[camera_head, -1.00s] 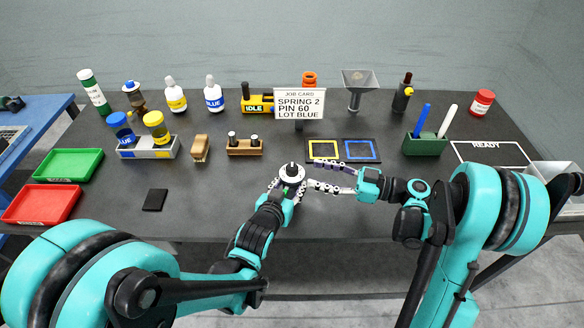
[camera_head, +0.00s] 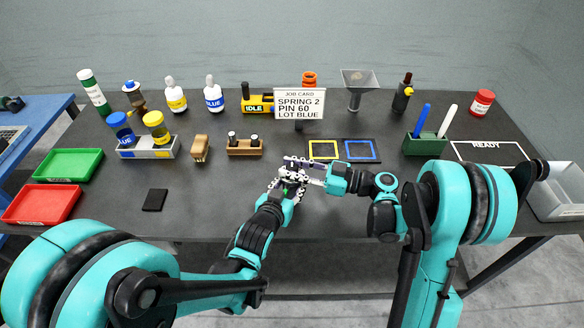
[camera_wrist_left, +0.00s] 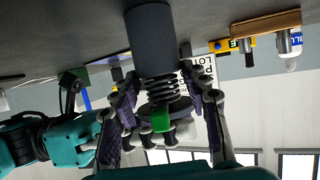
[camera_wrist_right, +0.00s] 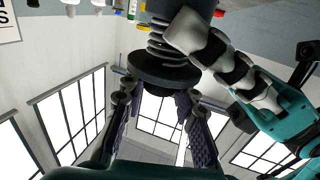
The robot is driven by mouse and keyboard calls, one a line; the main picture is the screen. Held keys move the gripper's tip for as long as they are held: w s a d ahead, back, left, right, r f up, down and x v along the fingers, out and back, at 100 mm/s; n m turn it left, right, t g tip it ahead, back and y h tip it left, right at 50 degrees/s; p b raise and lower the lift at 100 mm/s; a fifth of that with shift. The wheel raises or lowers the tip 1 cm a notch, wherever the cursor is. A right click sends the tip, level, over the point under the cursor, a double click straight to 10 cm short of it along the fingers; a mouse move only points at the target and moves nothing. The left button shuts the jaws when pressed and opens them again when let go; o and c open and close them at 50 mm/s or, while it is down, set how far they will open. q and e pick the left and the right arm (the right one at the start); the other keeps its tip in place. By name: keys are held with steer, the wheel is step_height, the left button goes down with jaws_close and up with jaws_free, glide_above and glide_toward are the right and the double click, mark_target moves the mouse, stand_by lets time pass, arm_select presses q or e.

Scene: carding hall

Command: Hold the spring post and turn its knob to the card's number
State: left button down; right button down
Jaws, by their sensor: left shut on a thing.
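The spring post shows in the left wrist view as a grey cylinder (camera_wrist_left: 152,40) with a coil spring and a dark disc knob. My left gripper (camera_head: 287,187) is shut on the post, its fingers on either side. My right gripper (camera_head: 303,165) is over the post's top from the right. In the right wrist view the round knob (camera_wrist_right: 165,72) is at its open fingers (camera_wrist_right: 160,115); I cannot tell if they touch it. The knob's numbers are hidden. The job card (camera_head: 300,104) reads SPRING 2, PIN 60, LOT BLUE.
Behind the post lie a yellow-framed square (camera_head: 323,158) and a blue-framed square (camera_head: 361,158). A wooden block with pins (camera_head: 245,151) and a brush (camera_head: 200,148) stand behind left. A black pad (camera_head: 155,200) lies to the left. A green holder (camera_head: 424,146) stands right.

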mark_target(292, 167)
steer(key=shift+m+t, duration=0.4)
steer(key=shift+t, duration=0.2)
steer(key=m+t+h, duration=0.1)
steer(key=t, duration=0.1)
steer(key=m+t+h, duration=0.1)
steer(key=m+t, duration=0.1)
steer(key=shift+a+h, duration=0.15)
steer(key=shift+h, duration=0.25)
steer(key=shift+m+t+h, duration=0.8)
steer(key=shift+m+t, duration=0.1)
steer(key=shift+t, duration=0.3)
steer(key=c, duration=1.2)
jaws_free()
steer(key=shift+o, duration=0.2)
step_height(292, 167, up, 10)
